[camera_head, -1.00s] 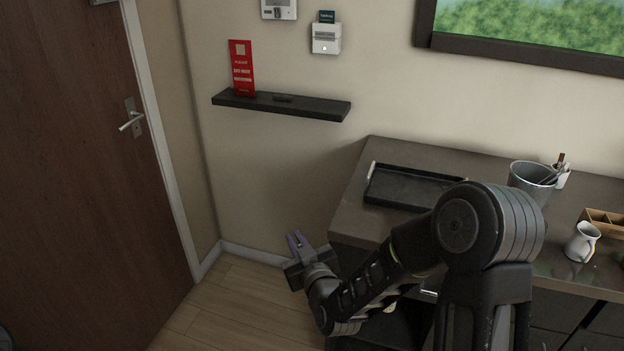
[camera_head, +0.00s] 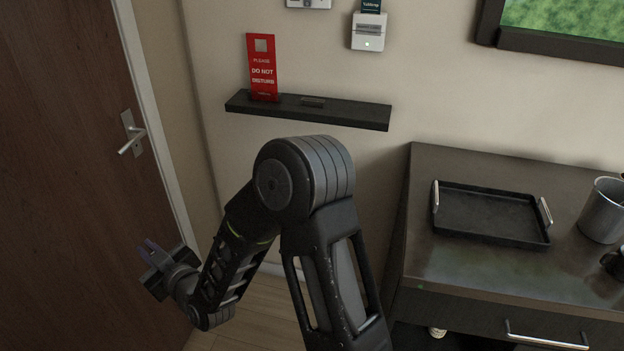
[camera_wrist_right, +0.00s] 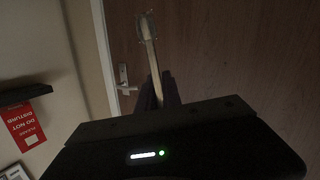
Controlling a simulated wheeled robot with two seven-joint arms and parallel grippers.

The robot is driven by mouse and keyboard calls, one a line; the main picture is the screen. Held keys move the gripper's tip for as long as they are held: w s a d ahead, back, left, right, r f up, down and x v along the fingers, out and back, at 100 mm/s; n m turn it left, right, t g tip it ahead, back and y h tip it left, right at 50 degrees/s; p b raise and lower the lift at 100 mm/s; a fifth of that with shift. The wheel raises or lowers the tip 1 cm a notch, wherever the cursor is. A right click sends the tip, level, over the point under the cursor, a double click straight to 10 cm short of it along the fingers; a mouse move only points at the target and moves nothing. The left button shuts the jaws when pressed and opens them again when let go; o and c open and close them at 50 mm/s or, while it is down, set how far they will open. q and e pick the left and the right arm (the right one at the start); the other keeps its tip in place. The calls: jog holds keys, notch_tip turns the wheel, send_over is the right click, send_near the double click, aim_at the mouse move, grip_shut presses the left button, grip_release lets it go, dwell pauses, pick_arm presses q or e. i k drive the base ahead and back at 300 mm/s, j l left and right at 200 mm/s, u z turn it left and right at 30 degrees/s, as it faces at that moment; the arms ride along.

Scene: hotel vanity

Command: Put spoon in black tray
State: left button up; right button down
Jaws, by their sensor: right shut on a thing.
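The black tray (camera_head: 490,238) is a shallow rectangle with pale metal handles at both ends. It lies on the dark cabinet top at the right of the head view and looks empty. My right gripper (camera_head: 150,252) is at the lower left, in front of the door and well away from the tray. In the right wrist view, my right gripper (camera_wrist_right: 158,92) is shut on a thin, pale handle that I take for the spoon (camera_wrist_right: 152,50). It points away from the gripper, with a wider, blurred far end. The spoon cannot be made out in the head view. My left gripper is not in view.
The cabinet (camera_head: 440,262) stands at the right, with clear top space in front of the tray. A grey bucket (camera_head: 602,212) and a dark cup (camera_head: 615,263) are right of the tray. A wall shelf (camera_head: 340,113) holds a red sign (camera_head: 262,72). The door (camera_head: 75,170) is at left.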

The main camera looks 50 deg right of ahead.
aim_at(485, 216)
jog(key=i+z, duration=0.25)
jog(key=i+j+z, duration=0.15)
jog(key=i+z, duration=0.15)
jog(key=z, duration=0.4)
jog(key=i+j+z, duration=0.1)
jog(key=z, duration=0.25)
jog(key=j+z, duration=0.15)
jog(key=z, duration=0.6)
jog(key=i+j, duration=0.05)
jog(key=j, duration=0.05)
